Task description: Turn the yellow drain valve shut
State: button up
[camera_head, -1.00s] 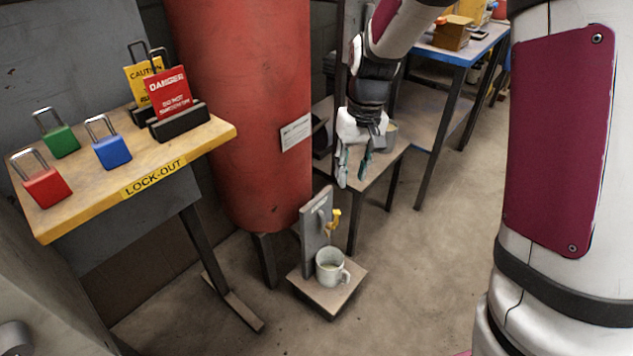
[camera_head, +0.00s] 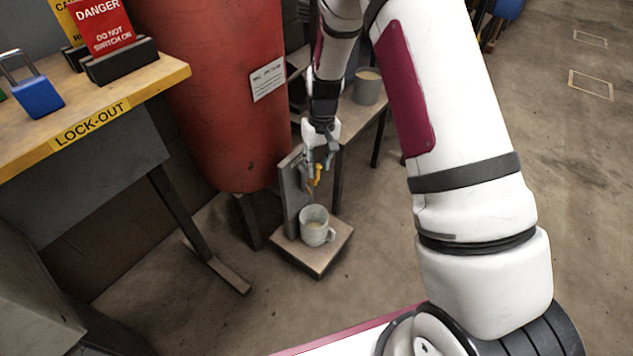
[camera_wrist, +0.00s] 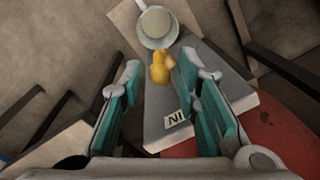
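The yellow drain valve (camera_head: 318,174) sits on a grey upright plate (camera_head: 293,192) in front of the red tank. My gripper (camera_head: 317,158) is right above the valve in the head view and partly covers it. In the wrist view the yellow valve (camera_wrist: 160,68) lies ahead, between the lines of my gripper's two teal-padded fingers (camera_wrist: 160,85). The fingers are apart with nothing held between them. In the wrist view the valve is close to the right fingertip; I cannot tell whether they touch.
A mug of pale liquid (camera_head: 315,228) stands on the small base (camera_head: 325,252) below the valve. The red tank (camera_head: 220,100) is close behind. A lock-out shelf (camera_head: 150,85) is at left. A low table (camera_head: 362,122) holding a grey cup (camera_head: 367,86) stands behind my gripper.

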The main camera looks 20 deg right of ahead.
aim_at(317, 178)
notch_tip(317, 178, down, 6)
jog(key=shift+a+b, duration=0.15)
jog(key=shift+b, duration=0.8)
grip_shut()
